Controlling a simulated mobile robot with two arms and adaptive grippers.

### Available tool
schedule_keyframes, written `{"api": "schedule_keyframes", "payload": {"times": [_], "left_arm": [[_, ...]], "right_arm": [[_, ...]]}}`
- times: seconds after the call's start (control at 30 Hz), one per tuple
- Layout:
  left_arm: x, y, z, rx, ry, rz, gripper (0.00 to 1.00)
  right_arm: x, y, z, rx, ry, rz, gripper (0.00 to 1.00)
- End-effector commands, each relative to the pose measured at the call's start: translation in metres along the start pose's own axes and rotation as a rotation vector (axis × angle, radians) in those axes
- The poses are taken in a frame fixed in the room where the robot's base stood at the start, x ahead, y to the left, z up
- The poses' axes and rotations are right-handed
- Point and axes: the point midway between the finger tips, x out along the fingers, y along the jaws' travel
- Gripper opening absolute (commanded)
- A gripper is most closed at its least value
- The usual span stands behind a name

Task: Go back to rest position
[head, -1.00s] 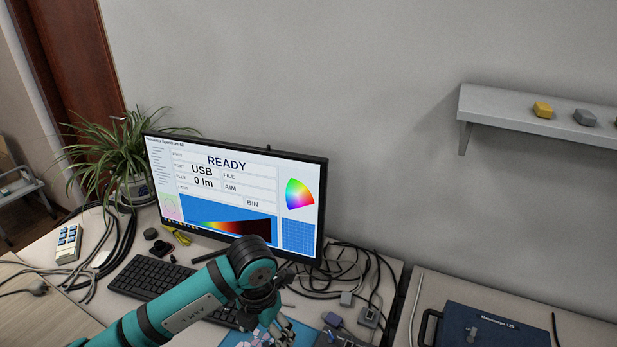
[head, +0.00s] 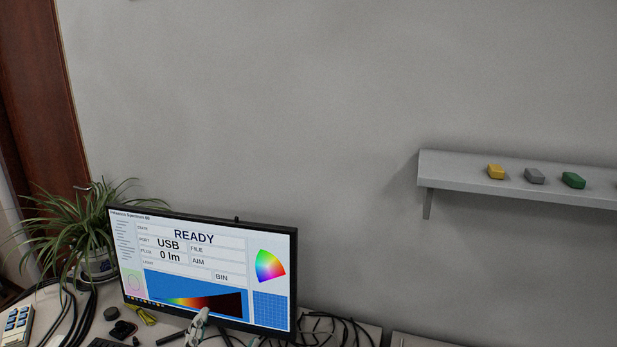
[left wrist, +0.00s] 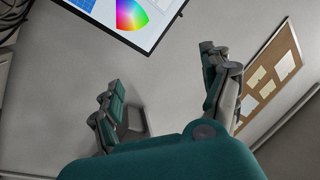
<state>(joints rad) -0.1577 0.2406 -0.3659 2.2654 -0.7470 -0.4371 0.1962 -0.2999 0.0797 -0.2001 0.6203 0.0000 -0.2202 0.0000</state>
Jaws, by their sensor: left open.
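The tips of my left gripper (head: 226,336) show at the bottom edge of the head view, in front of the monitor's lower edge. Most of that gripper and its arm is cut off below the frame. In the left wrist view my left gripper (left wrist: 163,96) has its two fingers spread wide. Nothing is between them. The monitor (head: 208,262) reads READY, USB and 0 lm, and a corner of it shows at the top of the wrist view (left wrist: 140,17). My right gripper is not in view.
A potted plant (head: 75,235) stands left of the monitor. Black cables (head: 335,326) lie on the desk to its right. A wall shelf (head: 450,172) holds a yellow (head: 495,171), a grey (head: 533,176) and a green block (head: 573,180). A pinboard (left wrist: 270,78) shows in the wrist view.

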Motion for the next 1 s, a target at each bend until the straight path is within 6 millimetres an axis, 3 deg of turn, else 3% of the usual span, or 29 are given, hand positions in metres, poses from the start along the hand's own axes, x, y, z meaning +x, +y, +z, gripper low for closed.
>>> {"api": "schedule_keyframes", "payload": {"times": [0.03, 0.1, 0.2, 0.3, 0.5, 0.73, 1.0], "left_arm": [[-0.016, 0.0, 0.037, -0.071, -0.165, 0.004, 0.81], [-0.042, 0.005, 0.083, -0.156, -0.384, 0.027, 0.81], [-0.089, 0.021, 0.132, -0.251, -0.656, 0.088, 0.81], [-0.134, 0.038, 0.16, -0.318, -0.861, 0.159, 0.81], [-0.208, 0.065, 0.181, -0.404, -1.144, 0.298, 0.81], [-0.284, 0.087, 0.18, -0.47, -1.39, 0.467, 0.81], [-0.278, 0.137, 0.25, -0.459, -1.409, 0.475, 0.81]], "right_arm": [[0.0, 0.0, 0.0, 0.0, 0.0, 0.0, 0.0], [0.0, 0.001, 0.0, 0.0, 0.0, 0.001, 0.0], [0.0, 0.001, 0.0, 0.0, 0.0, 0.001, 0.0], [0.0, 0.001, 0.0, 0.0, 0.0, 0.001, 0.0], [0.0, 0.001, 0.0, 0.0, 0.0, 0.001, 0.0], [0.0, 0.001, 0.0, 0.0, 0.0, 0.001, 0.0], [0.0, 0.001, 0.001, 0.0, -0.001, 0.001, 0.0]]}}
